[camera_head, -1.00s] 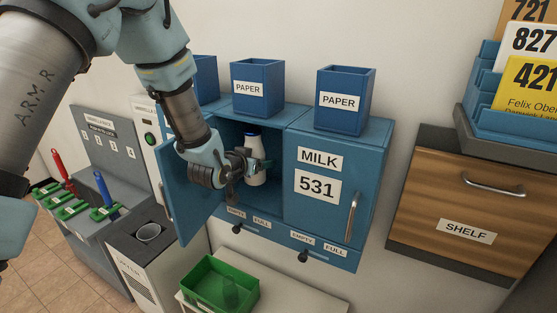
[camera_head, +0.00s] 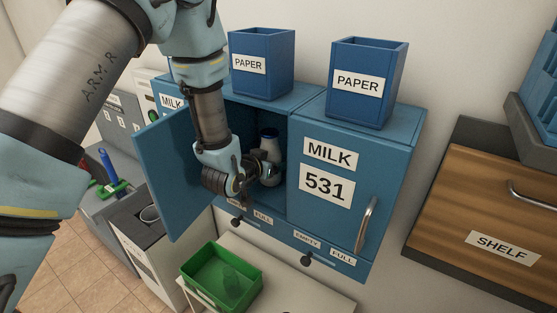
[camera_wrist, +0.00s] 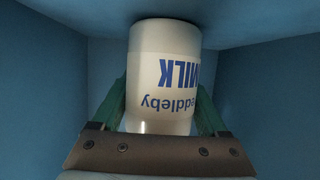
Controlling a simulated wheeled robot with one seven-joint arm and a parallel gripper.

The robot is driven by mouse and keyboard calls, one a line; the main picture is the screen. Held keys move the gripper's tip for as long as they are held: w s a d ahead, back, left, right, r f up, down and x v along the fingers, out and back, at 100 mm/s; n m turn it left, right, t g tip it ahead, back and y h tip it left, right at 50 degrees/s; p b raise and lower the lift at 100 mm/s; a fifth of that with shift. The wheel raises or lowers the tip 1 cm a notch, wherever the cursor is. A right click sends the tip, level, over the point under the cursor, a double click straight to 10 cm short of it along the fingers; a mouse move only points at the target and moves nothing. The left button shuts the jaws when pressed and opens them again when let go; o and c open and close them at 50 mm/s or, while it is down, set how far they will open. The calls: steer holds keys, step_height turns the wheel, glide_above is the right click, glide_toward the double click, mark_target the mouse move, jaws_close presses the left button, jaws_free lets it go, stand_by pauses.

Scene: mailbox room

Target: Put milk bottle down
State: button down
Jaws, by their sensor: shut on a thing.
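The milk bottle (camera_head: 269,146) is white with a dark blue cap and stands about upright inside the open left milk compartment (camera_head: 240,122). In the wrist view the bottle (camera_wrist: 165,75) shows blue lettering, upside down, between two green fingers. My gripper (camera_wrist: 163,112) is shut on the bottle. In the head view my gripper (camera_head: 262,168) reaches in through the compartment's open front. The bottle's lower part is hidden there by my gripper, so I cannot tell whether its base touches the compartment floor.
The blue door (camera_head: 180,175) stands open on the left of my arm. The compartment marked 531 (camera_head: 325,185) is shut on the right. Paper bins (camera_head: 262,65) stand on top. A green crate (camera_head: 222,280) sits below, and a wooden shelf unit (camera_head: 480,205) is at right.

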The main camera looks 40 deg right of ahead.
steer(key=shift+d+f, duration=0.1)
steer(key=shift+d, duration=0.1)
steer(key=shift+a, duration=0.1)
jaws_free()
